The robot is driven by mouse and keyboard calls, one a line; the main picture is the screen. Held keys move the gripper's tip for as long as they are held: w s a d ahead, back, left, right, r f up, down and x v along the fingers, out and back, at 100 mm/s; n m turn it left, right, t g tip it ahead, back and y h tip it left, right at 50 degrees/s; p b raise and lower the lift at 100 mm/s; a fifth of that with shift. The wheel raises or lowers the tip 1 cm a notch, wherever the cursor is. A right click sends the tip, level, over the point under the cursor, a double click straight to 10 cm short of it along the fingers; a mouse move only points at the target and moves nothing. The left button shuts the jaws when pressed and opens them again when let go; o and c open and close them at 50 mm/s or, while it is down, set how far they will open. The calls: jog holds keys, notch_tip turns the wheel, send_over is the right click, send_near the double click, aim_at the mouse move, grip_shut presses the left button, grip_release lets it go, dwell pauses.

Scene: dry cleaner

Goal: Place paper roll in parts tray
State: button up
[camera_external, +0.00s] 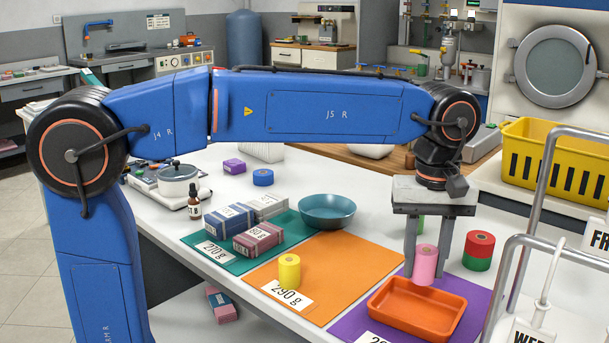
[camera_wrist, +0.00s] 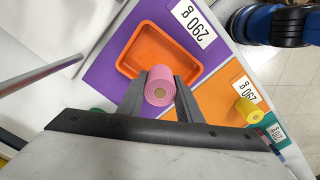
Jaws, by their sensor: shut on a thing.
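A pink paper roll (camera_external: 425,265) is held upright between the fingers of my gripper (camera_external: 426,250). My gripper is shut on it, just behind the orange parts tray (camera_external: 375,309) in the external view. In the wrist view the pink roll (camera_wrist: 159,88) sits between both fingertips (camera_wrist: 160,95), beside the near edge of the tray (camera_wrist: 137,70). The tray is empty and lies on a purple mat (camera_external: 345,327). Whether the roll's bottom touches the mat cannot be told.
A red and green roll stack (camera_external: 479,250) stands right of my gripper. A yellow roll (camera_external: 289,271) stands on the orange mat (camera_external: 330,262), with a teal bowl (camera_external: 327,212) behind. Wrapped packs (camera_external: 258,240) sit on the green mat. A metal rail (camera_external: 530,245) rises at right.

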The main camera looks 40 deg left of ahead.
aim_at(426, 248)
jog(key=shift+f, duration=3.85)
jog(key=o, duration=1)
jog(key=shift+f, duration=0.1)
jog(key=shift+o, duration=0.2)
notch_tip(426, 248, up, 12)
jog(key=shift+r, duration=0.15)
